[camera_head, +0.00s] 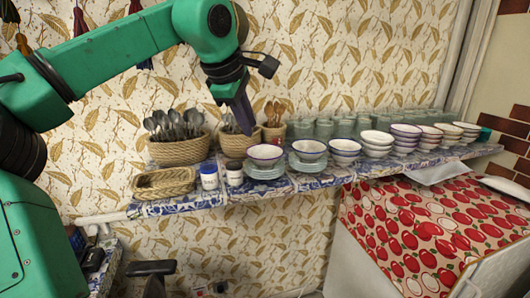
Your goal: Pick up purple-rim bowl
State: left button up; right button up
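A bowl with a purple rim (265,152) stands upright on a stack of pale green plates (265,171) on a blue-and-white patterned shelf (232,196). Other stacked bowls with dark or purplish rims stand to its right, including a white bowl (309,146) on plates and a purple-rimmed stack (405,131). My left gripper (244,128) points down, above and slightly left of the nearest purple-rim bowl, and appears apart from it. Its fingers overlap in this view, so I cannot tell their opening. Nothing visibly hangs from it. My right gripper is not in view.
Wicker baskets of cutlery (178,151), an empty wicker tray (163,183) and small jars (209,177) stand left of the bowls. Green cups (324,129) line the wall behind. A red apple-patterned cloth (420,230) covers a unit at lower right.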

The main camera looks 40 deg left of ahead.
pick_arm(q)
jog(key=shift+y, duration=0.3)
jog(key=p+x, duration=0.1)
jog(key=x, duration=0.3)
jog(key=p+x, duration=0.2)
jog(key=x, duration=0.2)
jog(key=s+p+x, duration=0.1)
jog(key=p+x, duration=0.1)
jog(key=x, duration=0.2)
jog(key=shift+w+a+f, duration=0.1)
jog(key=shift+a+f, duration=0.1)
jog(key=shift+f, duration=0.25)
jog(key=shift+w+a+f, duration=0.1)
jog(key=shift+a+f, duration=0.05)
jog(key=shift+f, duration=0.1)
grip_shut()
jog(key=shift+r, duration=0.1)
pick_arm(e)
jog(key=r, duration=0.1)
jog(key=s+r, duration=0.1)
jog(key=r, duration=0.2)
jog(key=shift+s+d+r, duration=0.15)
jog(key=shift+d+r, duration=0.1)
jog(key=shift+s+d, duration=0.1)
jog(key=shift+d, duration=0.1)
